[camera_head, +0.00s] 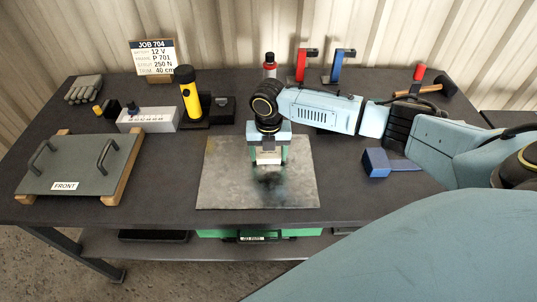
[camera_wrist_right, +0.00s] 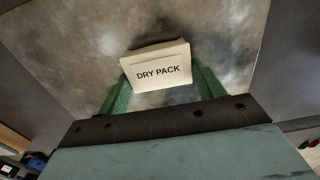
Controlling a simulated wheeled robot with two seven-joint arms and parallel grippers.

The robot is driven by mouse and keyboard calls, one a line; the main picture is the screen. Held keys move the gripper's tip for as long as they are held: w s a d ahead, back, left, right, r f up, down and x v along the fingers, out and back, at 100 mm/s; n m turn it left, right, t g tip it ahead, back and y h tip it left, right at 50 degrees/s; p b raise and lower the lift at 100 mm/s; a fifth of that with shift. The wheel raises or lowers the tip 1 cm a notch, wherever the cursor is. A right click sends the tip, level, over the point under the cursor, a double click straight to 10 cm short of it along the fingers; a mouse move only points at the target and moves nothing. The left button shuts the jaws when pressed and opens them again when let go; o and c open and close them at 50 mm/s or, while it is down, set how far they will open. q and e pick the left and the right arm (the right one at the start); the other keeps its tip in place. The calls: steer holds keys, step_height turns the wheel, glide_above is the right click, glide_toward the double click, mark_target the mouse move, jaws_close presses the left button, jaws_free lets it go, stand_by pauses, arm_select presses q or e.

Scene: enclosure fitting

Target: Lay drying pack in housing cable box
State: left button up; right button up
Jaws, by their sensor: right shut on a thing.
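The drying pack (camera_wrist_right: 157,66) is a small white block marked "DRY PACK". My right gripper (camera_wrist_right: 160,84) is shut on it, with a green finger at each side. In the head view the pack (camera_head: 268,158) shows below my right gripper (camera_head: 268,155), over a grey metal plate (camera_head: 225,180) in the middle of the table. A dark smudge lies on the plate in front of it. I cannot tell exactly how far the pack is above the plate. I see no open housing cable box that I can be sure of. My left gripper is not in view.
A dark panel marked "FRONT" (camera_head: 80,167) with two handles rests on wooden strips at the left. A blue block (camera_head: 376,162) lies right of the plate. Red (camera_head: 302,66) and blue (camera_head: 340,67) clamps stand behind.

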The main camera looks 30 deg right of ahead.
mark_target(268, 155)
step_height(268, 155, up, 10)
steer(key=s+a+r+m+b, duration=0.1)
steer(key=a+m, duration=0.3)
steer(key=m, duration=1.1)
steer(key=s+a+r+m+b, duration=0.1)
steer(key=s+a+r+m, duration=0.2)
steer(key=m, duration=1.1)
steer(key=shift+s+a+r+m+b, duration=0.3)
steer(key=shift+a+r+m, duration=0.15)
steer(key=shift+a, duration=0.3)
steer(key=shift+f, duration=0.1)
